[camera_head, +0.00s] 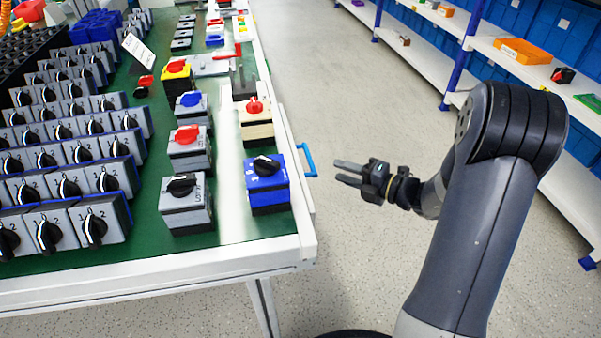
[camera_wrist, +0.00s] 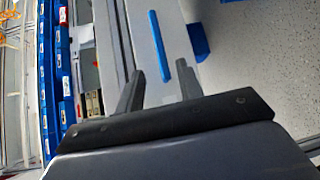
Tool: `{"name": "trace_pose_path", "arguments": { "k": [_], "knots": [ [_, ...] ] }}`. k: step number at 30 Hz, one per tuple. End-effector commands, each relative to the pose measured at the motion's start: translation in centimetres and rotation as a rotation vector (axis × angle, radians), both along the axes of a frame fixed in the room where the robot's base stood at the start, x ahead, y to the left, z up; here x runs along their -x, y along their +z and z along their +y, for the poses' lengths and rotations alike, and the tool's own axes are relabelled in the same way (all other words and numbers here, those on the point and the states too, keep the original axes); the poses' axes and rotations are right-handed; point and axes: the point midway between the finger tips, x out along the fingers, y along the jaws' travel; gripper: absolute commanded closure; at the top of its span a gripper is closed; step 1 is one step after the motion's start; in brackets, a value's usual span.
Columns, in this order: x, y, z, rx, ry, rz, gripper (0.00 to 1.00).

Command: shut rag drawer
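The drawer shows as a white panel (camera_head: 296,165) on the right side of the table, and its pale front (camera_wrist: 160,20) also shows in the wrist view. Its blue bar handle (camera_head: 308,160) stands out from this front. In the wrist view the handle (camera_wrist: 159,46) lies ahead of my fingers, roughly in line with the gap between them. My gripper (camera_head: 342,172) is open and empty, just right of the handle and apart from it in the head view. In the wrist view my gripper (camera_wrist: 159,72) has its two fingers spread. The inside of the drawer and any rag are hidden.
The white-edged table with a green top (camera_head: 140,240) carries several rotary switches, with a blue-based one (camera_head: 266,190) near the drawer side. Shelves with blue bins (camera_head: 515,20) stand at the right. The floor (camera_head: 325,90) between is clear.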

Motion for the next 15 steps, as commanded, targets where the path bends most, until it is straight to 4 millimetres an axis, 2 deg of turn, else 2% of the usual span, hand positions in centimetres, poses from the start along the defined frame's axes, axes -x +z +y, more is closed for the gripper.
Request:
{"name": "trace_pose_path", "arguments": {
  "k": [9,15],
  "knots": [
    [-2.9,-1.0,4.7,0.004,0.008,-0.002,0.65],
    [-4.7,-1.4,7.2,0.004,0.006,-0.002,0.65]
  ]
}}
